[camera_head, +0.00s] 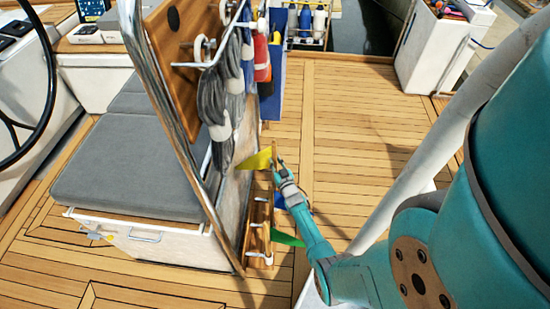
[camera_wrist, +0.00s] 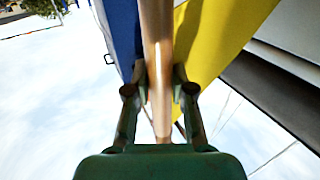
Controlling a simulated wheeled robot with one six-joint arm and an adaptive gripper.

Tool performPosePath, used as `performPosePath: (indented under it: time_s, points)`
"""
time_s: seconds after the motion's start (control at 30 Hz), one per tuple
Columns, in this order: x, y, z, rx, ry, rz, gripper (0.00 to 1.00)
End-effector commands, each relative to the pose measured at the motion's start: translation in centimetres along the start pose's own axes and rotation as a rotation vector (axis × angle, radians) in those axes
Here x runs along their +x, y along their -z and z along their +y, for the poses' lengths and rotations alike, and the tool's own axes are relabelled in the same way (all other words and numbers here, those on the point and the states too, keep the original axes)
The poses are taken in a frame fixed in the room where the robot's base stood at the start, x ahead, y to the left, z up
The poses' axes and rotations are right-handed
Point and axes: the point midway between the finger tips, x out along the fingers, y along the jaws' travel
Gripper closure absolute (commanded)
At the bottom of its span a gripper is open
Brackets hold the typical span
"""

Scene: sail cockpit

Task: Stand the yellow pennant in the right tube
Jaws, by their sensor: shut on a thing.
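My gripper (camera_head: 284,180) is shut on the thin wooden staff of the yellow pennant (camera_head: 256,160). The yellow cloth points left in the head view, beside the upright panel. In the wrist view the staff (camera_wrist: 157,50) runs between the fingertips (camera_wrist: 158,88), with the yellow cloth (camera_wrist: 222,38) on its right. Below my gripper, a wooden rack (camera_head: 259,230) with pale metal fittings is fixed to the panel's edge. A blue pennant (camera_head: 279,203) and a green pennant (camera_head: 286,240) show beside the rack. My arm partly hides this area, and I cannot make out the tube mouths or the staff's lower end.
The upright panel (camera_head: 172,100) carries coiled grey ropes (camera_head: 214,105) close to the pennant. A grey cushioned bench (camera_head: 130,165) lies to the left. A white post (camera_head: 415,165) stands to the right. The plank deck (camera_head: 345,115) is clear beyond my gripper.

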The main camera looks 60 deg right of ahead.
Motion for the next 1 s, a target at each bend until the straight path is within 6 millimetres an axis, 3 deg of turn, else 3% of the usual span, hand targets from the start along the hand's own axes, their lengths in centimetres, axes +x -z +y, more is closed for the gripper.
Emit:
performPosePath:
  time_s: [0.4, 0.9, 0.93, 1.0]
  points:
    - [0.1, -2.5, 0.0, -0.001, 0.000, 0.001, 1.00]
    - [0.0, -3.0, 0.0, -0.001, 0.000, 0.002, 1.00]
    - [0.0, -3.0, 0.0, -0.001, 0.000, 0.002, 0.72]
    - [0.0, -3.0, 0.0, -0.001, 0.000, 0.002, 0.55]
